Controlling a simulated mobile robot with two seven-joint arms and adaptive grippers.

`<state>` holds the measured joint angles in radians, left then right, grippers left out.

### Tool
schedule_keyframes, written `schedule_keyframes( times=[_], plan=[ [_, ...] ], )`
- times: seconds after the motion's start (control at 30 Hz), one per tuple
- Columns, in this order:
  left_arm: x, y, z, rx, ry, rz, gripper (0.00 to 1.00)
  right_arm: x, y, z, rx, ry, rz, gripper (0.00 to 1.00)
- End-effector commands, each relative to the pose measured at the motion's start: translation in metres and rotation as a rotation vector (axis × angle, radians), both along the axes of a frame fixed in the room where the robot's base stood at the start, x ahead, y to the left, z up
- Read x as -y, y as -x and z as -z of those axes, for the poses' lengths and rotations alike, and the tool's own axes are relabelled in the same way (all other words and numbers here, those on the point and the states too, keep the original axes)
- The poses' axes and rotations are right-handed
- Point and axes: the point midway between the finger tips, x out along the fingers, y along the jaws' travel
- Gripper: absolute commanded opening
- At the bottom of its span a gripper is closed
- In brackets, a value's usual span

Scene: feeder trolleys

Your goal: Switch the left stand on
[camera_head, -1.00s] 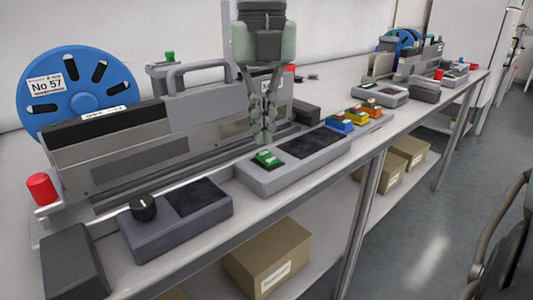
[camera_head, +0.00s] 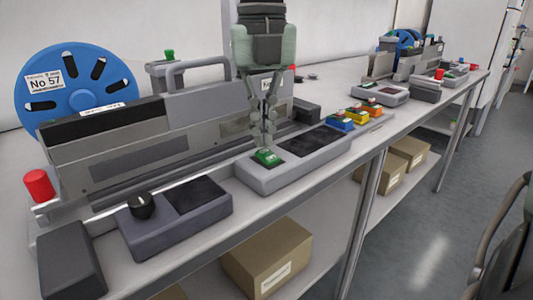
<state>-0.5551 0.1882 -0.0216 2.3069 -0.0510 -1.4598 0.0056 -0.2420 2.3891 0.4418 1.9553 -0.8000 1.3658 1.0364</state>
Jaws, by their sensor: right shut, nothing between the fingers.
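A grey stand (camera_head: 300,168) on the bench in the middle carries a green rocker switch (camera_head: 267,157) at its left end and a dark panel beside it. My right gripper (camera_head: 268,143) points down over this switch. It is shut and empty. Its fingertips are at the switch's upper edge; I cannot tell whether they touch. The fingers partly cover the stand's back edge. To the left, another grey box (camera_head: 158,226) has a black knob (camera_head: 141,205) and a dark panel. My left gripper is not in view.
Behind the stand is a long grey feeder (camera_head: 140,150) with a blue reel (camera_head: 80,95) marked No 57, a handle and a red button (camera_head: 39,185). Blue, yellow and orange switches (camera_head: 356,117) lie to the right. Cardboard boxes (camera_head: 267,258) sit on the shelf below.

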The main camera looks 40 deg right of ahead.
Motion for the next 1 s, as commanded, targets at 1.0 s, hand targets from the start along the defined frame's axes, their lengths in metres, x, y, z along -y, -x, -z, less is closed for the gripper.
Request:
schedule_keyframes(
  times=[1.0],
  plan=[
    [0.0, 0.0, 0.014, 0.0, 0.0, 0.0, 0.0, 0.0, 0.0, 0.016, -0.001, 0.0, 0.0, 0.0]
  ],
)
